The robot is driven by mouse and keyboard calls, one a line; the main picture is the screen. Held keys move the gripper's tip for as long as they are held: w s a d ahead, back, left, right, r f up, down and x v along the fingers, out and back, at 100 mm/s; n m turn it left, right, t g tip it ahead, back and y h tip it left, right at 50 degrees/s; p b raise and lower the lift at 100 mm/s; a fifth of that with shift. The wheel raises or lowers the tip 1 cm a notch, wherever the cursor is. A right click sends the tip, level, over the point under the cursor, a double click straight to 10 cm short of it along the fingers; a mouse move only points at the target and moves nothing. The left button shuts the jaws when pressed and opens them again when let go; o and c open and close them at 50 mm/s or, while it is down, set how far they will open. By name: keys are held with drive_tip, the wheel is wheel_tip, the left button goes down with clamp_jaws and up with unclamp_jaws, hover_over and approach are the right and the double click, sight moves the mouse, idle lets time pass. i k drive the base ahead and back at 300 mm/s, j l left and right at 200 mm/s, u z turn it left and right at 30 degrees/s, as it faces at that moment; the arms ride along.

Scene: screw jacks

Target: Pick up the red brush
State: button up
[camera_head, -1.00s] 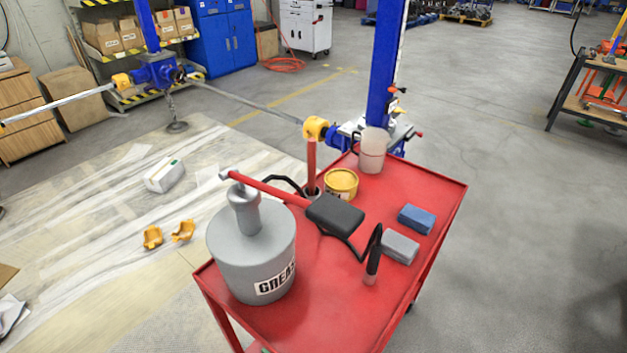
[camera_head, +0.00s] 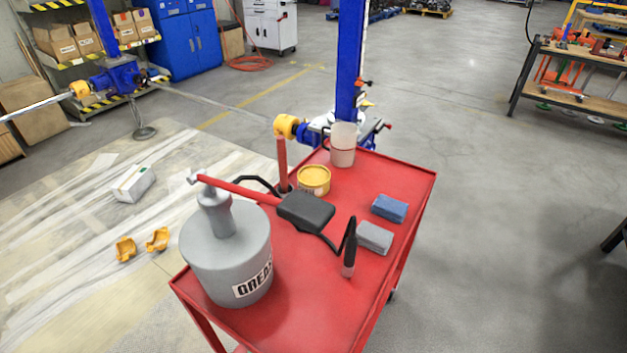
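A red upright rod (camera_head: 283,162), which looks like the handle of the red brush, stands near the far left edge of the red cart (camera_head: 310,320). Its lower end sits in a small dark holder behind the black pad of the grease pump, so no bristles show. My gripper is not recognisable in the head view.
A grey grease bucket (camera_head: 225,255) with a red lever stands left of the rod's front. A yellow tin (camera_head: 314,180), clear jug (camera_head: 342,145), blue sponge (camera_head: 389,208), grey sponge (camera_head: 374,237) and black-handled tool (camera_head: 349,250) share the cart. An unclear dark piece (camera_head: 616,235) shows at right.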

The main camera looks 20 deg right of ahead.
sight(281, 147)
drive_tip(key=u, duration=0.55)
drive_tip(key=i+l+u, duration=0.1)
drive_tip(key=l+u, duration=0.25)
drive_tip(key=l, duration=0.15)
drive_tip(key=l+u, duration=0.3)
drive_tip(key=l, duration=0.2)
drive_tip(key=l+u, duration=0.35)
drive_tip(key=l, duration=0.15)
